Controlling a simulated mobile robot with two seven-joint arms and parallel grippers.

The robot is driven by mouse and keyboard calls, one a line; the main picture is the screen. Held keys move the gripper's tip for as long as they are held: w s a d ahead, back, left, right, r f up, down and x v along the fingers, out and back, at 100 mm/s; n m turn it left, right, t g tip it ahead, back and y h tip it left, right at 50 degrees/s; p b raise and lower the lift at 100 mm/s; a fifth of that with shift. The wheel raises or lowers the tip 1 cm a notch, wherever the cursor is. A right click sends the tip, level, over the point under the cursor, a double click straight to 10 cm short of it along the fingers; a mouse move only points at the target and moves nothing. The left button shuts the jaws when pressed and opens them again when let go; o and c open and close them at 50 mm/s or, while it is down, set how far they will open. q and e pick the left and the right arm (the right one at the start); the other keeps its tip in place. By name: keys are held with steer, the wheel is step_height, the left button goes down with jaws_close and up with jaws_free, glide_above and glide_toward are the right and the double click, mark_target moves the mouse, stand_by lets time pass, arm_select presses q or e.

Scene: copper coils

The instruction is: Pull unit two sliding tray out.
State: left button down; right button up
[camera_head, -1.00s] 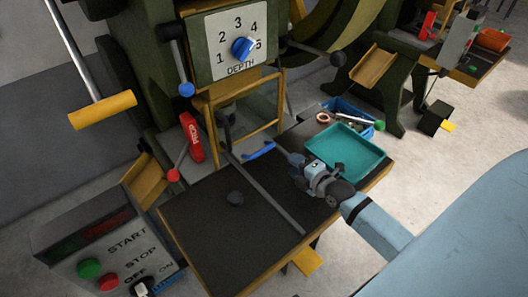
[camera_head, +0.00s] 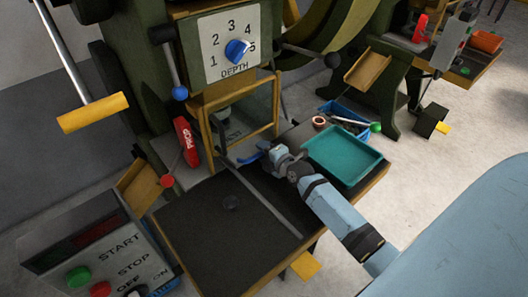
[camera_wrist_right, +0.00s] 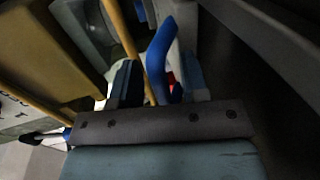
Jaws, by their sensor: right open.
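A blue handle (camera_head: 250,157), which I take to be the sliding tray's handle, sticks out at the back of the dark work table, below the yellow-framed guard. My right gripper (camera_head: 266,153) is at this handle, its arm coming in from the lower right. In the right wrist view the blue handle (camera_wrist_right: 160,60) stands between the two open fingers of the gripper (camera_wrist_right: 155,82). I cannot tell whether a finger touches it. The tray itself is hard to make out behind the guard. My left gripper is not in view.
A teal tray (camera_head: 342,157) lies on the table (camera_head: 215,235) right of my right arm. A blue bin (camera_head: 335,110) with a copper coil (camera_head: 319,121) beside it is behind. A grey rail (camera_head: 270,205) crosses the table. A control box (camera_head: 105,255) stands at lower left.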

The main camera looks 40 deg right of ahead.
steer(key=shift+c, duration=0.4)
jaws_close()
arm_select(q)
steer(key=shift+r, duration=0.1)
arm_select(e)
steer(key=shift+s, duration=0.15)
